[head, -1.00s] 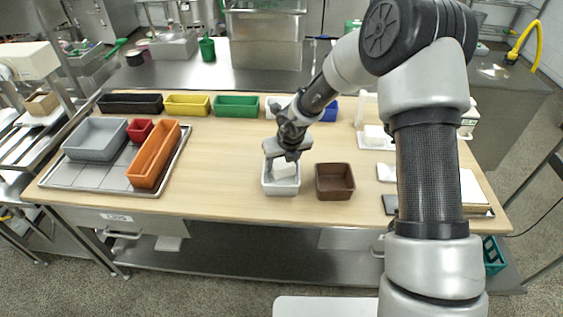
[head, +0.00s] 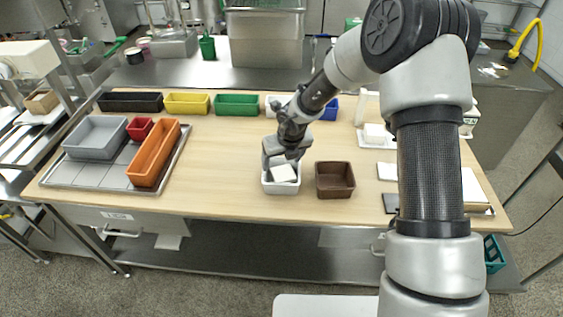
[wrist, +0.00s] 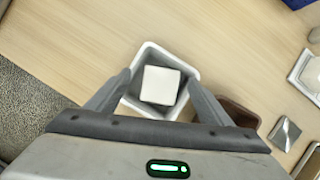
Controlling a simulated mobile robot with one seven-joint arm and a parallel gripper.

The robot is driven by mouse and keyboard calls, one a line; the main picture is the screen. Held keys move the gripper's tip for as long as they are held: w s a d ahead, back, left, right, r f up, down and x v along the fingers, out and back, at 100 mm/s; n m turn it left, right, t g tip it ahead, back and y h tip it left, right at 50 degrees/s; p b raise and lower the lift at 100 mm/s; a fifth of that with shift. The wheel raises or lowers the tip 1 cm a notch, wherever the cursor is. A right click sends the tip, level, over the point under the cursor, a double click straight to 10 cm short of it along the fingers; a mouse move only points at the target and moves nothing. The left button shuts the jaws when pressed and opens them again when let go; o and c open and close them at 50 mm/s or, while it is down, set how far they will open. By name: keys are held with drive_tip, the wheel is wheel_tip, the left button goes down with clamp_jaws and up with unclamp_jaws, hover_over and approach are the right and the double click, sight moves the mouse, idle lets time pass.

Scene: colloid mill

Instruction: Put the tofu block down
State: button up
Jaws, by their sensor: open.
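The tofu block (head: 284,173) is a white block lying inside a small white container (head: 281,188) at the front middle of the table. In the wrist view the tofu block (wrist: 160,85) sits within the walls of the white container (wrist: 151,50). My gripper (wrist: 162,82) is open, with one finger on each side of the block and a gap to it on both sides. In the head view my gripper (head: 287,150) is just above and behind the container, and its fingertips are hard to make out.
A brown container (head: 334,179) stands close to the right of the white one. A grey tray (head: 93,182) at the left holds grey, red and orange containers. Black, yellow (head: 187,104) and green bins line the back edge. The table's middle left is clear.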

drive_tip(key=p+v, duration=0.2)
drive_tip(key=v, duration=0.9)
drive_tip(key=shift+r+p, duration=0.35)
drive_tip(key=shift+s, duration=0.15)
drive_tip(key=w+r+n+t, duration=0.2)
drive_tip(key=r+n, duration=0.2)
drive_tip(key=r, duration=0.3)
drive_tip(key=w+r+n+t, duration=0.2)
drive_tip(key=r+n+t, duration=0.15)
drive_tip(key=r, duration=0.35)
drive_tip(key=s+a+r+n+y, duration=0.25)
drive_tip(key=s+r+n, duration=0.25)
drive_tip(key=r+n, duration=0.35)
drive_tip(key=s+d+r+n+g+p, duration=0.1)
drive_tip(key=s+d+r+n, duration=0.1)
drive_tip(key=s+n, duration=0.4)
drive_tip(key=s+d+r+n+g+p, duration=0.1)
drive_tip(key=s+d+r+n, duration=0.1)
drive_tip(key=s+n, duration=0.35)
drive_tip(key=s+d+f+n+g+h, duration=0.2)
drive_tip(key=s+d+n+h, duration=0.1)
drive_tip(key=s+d, duration=0.9)
drive_tip(key=shift+s+d+f+h, duration=0.2)
drive_tip(key=shift+s+h, duration=0.15)
drive_tip(key=shift+s, duration=0.5)
drive_tip(key=shift+n, duration=0.25)
